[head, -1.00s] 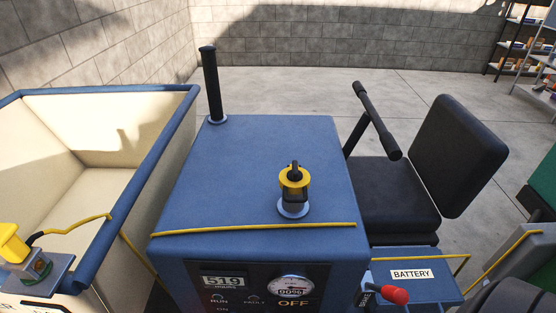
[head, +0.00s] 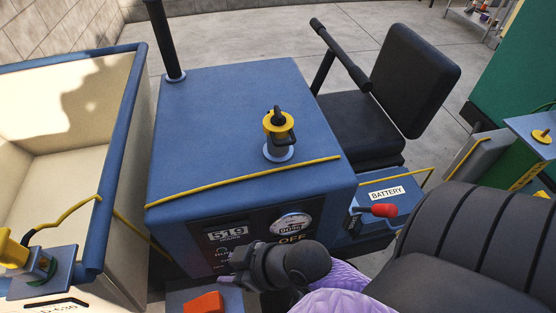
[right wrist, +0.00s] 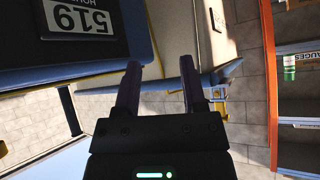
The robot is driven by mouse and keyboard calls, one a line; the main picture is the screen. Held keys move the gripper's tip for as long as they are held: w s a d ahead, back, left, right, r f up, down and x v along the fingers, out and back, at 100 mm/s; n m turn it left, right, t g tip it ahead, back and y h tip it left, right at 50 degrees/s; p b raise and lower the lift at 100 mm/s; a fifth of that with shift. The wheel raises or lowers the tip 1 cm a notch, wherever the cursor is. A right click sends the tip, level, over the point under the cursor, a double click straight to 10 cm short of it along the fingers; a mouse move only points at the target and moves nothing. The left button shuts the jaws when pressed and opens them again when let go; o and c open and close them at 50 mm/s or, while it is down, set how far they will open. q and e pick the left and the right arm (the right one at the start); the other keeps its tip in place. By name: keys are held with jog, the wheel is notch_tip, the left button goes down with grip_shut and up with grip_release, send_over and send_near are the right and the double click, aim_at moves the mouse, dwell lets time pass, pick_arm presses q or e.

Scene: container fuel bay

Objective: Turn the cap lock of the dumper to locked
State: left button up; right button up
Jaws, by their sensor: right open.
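The dumper's blue hood (head: 225,120) fills the middle of the head view. On it stands the filler neck (head: 278,150) with a yellow cap (head: 272,124) and a black handle on top. The frames do not show clearly whether the cap is locked. My right gripper (head: 232,270) is low in front of the control panel (head: 262,238), below and apart from the cap. In the right wrist view, its two fingers (right wrist: 160,88) are spread with nothing between them, and the panel's 519 display (right wrist: 78,18) shows upside down. My left gripper is not in view.
A black upright post (head: 166,40) rises at the hood's back left. The cream skip (head: 60,120) is at left. The seat (head: 365,125), its black bar (head: 340,55) and the red-knobbed lever (head: 382,210) stand at right. A yellow cord (head: 245,182) crosses the hood's front. Above the cap is free.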

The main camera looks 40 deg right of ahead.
jog(key=w+d+r+m+t, duration=0.1)
jog(key=w+d+r+t, duration=0.25)
jog(key=r+t, duration=0.2)
jog(key=w+d+r+m+t, duration=0.1)
jog(key=w+d+r+t, duration=0.1)
jog(key=w+r+t, duration=0.4)
jog(key=m+g+h+b, duration=0.35)
jog(key=m+h, duration=0.55)
jog(key=h, duration=0.5)
send_near(281, 119)
jog(key=x, duration=1.1)
jog(key=shift+w+d+f, duration=0.15)
jog(key=shift+w+d, duration=0.05)
jog(key=shift+w, duration=0.05)
jog(key=shift+w+d, duration=0.2)
jog(key=shift+w, duration=0.2)
grip_shut()
